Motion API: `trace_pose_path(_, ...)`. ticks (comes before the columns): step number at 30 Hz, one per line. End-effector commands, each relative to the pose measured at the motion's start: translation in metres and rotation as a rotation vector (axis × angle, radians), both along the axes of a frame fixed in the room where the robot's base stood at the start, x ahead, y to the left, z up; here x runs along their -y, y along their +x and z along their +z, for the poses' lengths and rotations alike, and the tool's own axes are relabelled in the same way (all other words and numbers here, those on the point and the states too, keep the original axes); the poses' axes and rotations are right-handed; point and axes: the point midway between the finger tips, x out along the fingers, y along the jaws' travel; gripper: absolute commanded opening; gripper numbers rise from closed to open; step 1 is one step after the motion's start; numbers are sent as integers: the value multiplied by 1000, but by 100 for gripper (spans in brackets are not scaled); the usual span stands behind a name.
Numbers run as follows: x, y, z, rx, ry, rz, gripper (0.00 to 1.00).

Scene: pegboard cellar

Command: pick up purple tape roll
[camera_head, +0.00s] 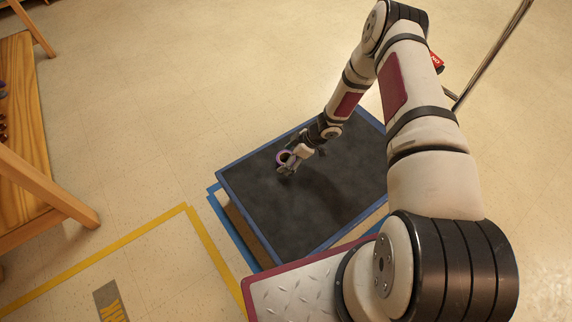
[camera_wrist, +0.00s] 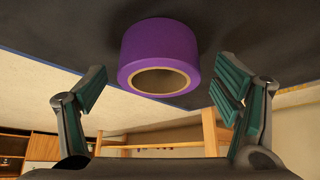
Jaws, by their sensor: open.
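The purple tape roll (camera_wrist: 160,55) shows large in the wrist view, at the top middle, with its pale inner core facing my camera. It rests against the dark mat surface. My gripper (camera_wrist: 160,95) is open, with one finger on each side of the picture and the roll centred between and just beyond the fingertips. Nothing is between the fingers. In the head view the roll (camera_head: 282,157) is small, on the black-topped platform (camera_head: 262,205), and my gripper (camera_head: 288,167) is right at it, partly covering it.
The platform has a blue rim and stands on the pale floor (camera_head: 130,120). Yellow tape lines (camera_head: 110,255) mark the floor. A metal pole (camera_head: 490,55) is at the upper right. The mat around the roll looks clear.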

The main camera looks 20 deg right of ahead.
Motion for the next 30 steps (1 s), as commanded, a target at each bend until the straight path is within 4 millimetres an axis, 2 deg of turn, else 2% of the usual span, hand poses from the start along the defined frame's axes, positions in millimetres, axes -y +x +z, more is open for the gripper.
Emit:
trace_pose_path(2,-4,2,-8,1,1,-1,83)
trace_pose_path(9,-4,3,-7,1,0,-1,83)
trace_pose_path(16,-4,3,-7,1,0,-1,30)
trace_pose_path(17,-4,3,-7,1,0,-1,29)
trace_pose_path(30,-4,3,-1,1,-1,0,28)
